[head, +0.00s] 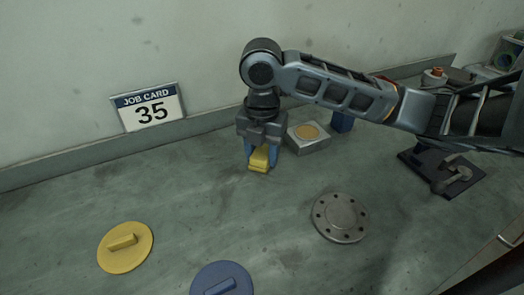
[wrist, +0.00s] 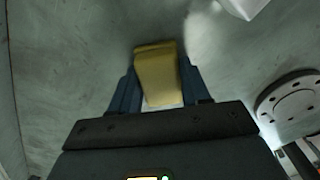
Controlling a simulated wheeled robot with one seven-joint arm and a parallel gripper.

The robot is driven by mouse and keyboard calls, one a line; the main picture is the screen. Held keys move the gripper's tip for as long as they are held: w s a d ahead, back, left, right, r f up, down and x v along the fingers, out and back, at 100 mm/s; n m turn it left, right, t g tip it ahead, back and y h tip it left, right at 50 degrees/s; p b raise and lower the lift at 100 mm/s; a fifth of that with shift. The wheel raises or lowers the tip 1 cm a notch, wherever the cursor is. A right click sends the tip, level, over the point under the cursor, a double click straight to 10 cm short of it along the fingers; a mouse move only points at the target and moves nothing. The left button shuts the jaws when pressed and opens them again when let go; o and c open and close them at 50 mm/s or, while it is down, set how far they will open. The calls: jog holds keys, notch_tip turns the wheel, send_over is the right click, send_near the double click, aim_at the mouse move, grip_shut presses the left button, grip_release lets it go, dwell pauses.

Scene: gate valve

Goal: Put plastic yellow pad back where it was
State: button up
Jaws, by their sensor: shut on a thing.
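My gripper (head: 261,153) points down and its blue fingers are shut on a small yellow block, the yellow pad (head: 259,159). In the wrist view the yellow pad (wrist: 157,75) sits between the two fingers of my gripper (wrist: 160,90). The pad is at or just above the bench; I cannot tell whether it touches. A silver square block (head: 313,146) with a round tan top stands just right of my gripper.
A yellow disc with a raised grip (head: 125,247) and a blue disc (head: 222,280) lie at the front. A grey bolted flange (head: 340,218) lies front right. A job card reading 35 (head: 148,107) leans at the wall. A dark clamp-like fixture (head: 441,172) is at right. The bench left of my gripper is clear.

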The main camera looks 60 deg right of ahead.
aim_at(262, 151)
jog(key=shift+f, duration=0.1)
jog(key=o, duration=1)
notch_tip(262, 151, up, 12)
jog(key=shift+r+p, duration=0.15)
jog(key=shift+p, duration=0.2)
